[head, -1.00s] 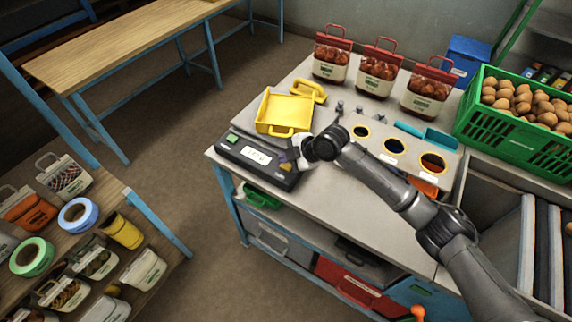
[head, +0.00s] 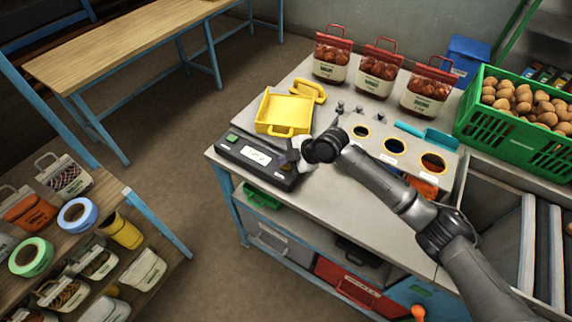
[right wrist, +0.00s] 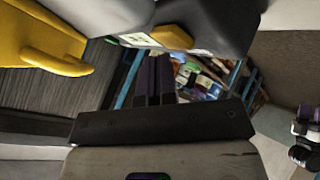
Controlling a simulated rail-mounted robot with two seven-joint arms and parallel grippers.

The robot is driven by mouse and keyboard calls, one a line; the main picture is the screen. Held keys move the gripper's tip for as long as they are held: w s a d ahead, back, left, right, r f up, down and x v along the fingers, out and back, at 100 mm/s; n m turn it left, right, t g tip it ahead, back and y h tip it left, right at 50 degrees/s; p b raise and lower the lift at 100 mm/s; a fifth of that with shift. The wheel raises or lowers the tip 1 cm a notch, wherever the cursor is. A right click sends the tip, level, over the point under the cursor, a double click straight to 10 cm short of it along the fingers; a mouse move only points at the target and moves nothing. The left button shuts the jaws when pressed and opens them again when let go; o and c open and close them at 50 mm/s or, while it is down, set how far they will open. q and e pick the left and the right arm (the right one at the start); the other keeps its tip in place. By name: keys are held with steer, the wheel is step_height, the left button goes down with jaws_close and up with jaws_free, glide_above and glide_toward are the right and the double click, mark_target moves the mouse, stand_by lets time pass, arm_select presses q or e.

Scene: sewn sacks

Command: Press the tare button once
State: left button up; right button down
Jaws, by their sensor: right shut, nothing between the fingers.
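The scale (head: 258,160) stands at the left end of the workbench, with a black front panel, a lit display (head: 258,155) and a green button (head: 232,138) at the panel's left end. My right gripper (head: 289,158) is shut and empty, its dark fingers at the right end of the panel. They hide part of that end, and I cannot tell whether they touch it. In the right wrist view the shut fingers (right wrist: 155,80) show beside the panel, which carries an orange-yellow button (right wrist: 175,37). I cannot read which button is tare. My left gripper is out of view.
A yellow scoop-like tray (head: 285,112) sits on the scale. Several red-topped bags (head: 378,70) stand behind. A green crate (head: 515,135) of potato-like items is at the right. A plate with round holes (head: 395,146) lies beside my right arm.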

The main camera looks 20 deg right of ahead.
mark_target(286, 167)
steer(key=shift+f, duration=0.2)
steer(key=shift+f, duration=0.3)
stand_by(0.3)
steer(key=shift+r, duration=0.35)
steer(key=shift+r+p, duration=0.55)
steer(key=shift+p, duration=0.05)
step_height(286, 167, up, 3)
steer(key=shift+f+p, duration=0.2)
steer(key=shift+p, duration=0.9)
step_height(286, 167, up, 2)
steer(key=shift+r+p, duration=0.25)
steer(key=shift+p, duration=0.8)
